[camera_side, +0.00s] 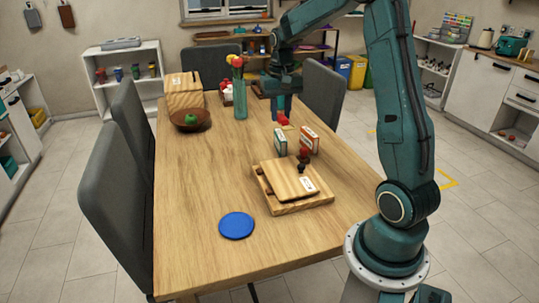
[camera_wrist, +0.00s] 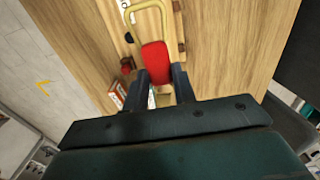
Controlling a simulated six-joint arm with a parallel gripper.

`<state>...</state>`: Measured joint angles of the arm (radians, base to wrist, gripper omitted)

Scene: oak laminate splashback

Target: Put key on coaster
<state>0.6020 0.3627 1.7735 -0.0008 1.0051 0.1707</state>
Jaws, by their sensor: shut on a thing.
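My gripper (camera_side: 284,112) is over the far half of the wooden table, in front of the glass vase. It is shut on the key (camera_wrist: 155,60), which shows a red part and a brass-yellow loop in the wrist view. In the side view only a small red and yellow bit of the key (camera_side: 284,120) shows below the fingers. The fingers (camera_wrist: 163,82) grip the red part from both sides. The coaster is a flat blue disc (camera_side: 237,225), bare, near the table's front left. It does not show in the wrist view.
Two small cartons, green (camera_side: 280,141) and orange (camera_side: 309,139), stand just in front of my gripper. A wooden board set (camera_side: 292,183) lies between them and the coaster. A vase (camera_side: 240,100) and bowl (camera_side: 190,121) stand farther back.

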